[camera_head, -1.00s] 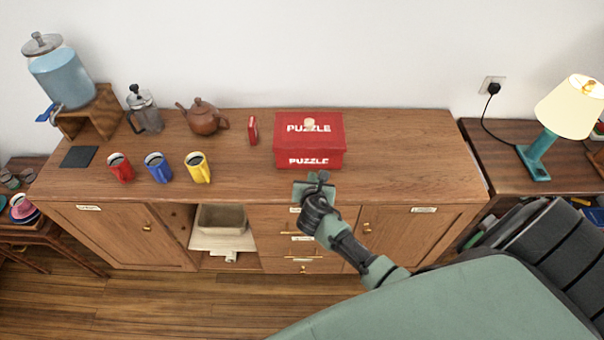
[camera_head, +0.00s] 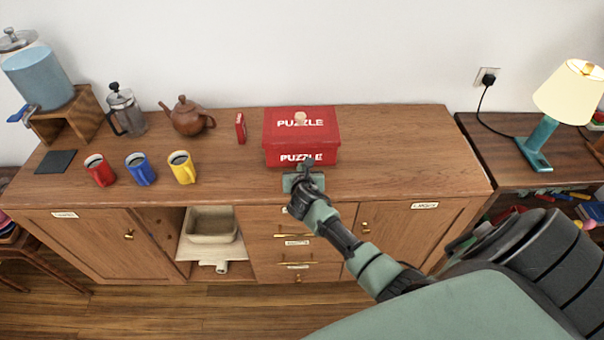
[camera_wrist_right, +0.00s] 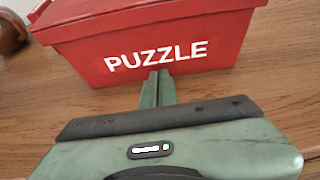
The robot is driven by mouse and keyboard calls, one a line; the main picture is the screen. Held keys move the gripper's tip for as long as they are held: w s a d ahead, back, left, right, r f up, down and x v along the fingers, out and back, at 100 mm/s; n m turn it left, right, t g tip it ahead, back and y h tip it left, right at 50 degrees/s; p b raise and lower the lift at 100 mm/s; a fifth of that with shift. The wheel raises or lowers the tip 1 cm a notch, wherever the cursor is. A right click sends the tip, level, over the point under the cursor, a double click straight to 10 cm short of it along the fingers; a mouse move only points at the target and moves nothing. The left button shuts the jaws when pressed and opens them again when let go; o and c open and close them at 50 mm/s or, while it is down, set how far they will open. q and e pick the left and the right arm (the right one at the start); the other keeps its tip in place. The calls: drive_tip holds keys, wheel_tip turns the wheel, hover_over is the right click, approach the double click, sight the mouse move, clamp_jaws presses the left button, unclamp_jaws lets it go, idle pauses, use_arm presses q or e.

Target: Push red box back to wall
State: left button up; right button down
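The red box (camera_head: 285,128), lettered PUZZLE on its lid and front, sits on the wooden sideboard (camera_head: 400,180), with its back side close to the wall (camera_head: 380,60). In the head view my right gripper (camera_head: 307,168) is at the box's front face, near its lower edge. In the right wrist view the red box (camera_wrist_right: 180,30) fills the top, and my right gripper's fingers (camera_wrist_right: 157,76) are together, their tips at the lower front edge. They look in contact or nearly so. Nothing is between them. My left gripper is not in view.
A small red packet (camera_head: 240,128) and a brown teapot (camera_head: 188,117) stand left of the box. Several mugs, such as the yellow mug (camera_head: 181,167), stand further left. The sideboard top right of the box is clear. A lamp (camera_head: 555,105) stands on a separate table at right.

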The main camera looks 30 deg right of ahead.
sight(301, 157)
drive_tip(key=shift+w, duration=0.1)
idle(0.3)
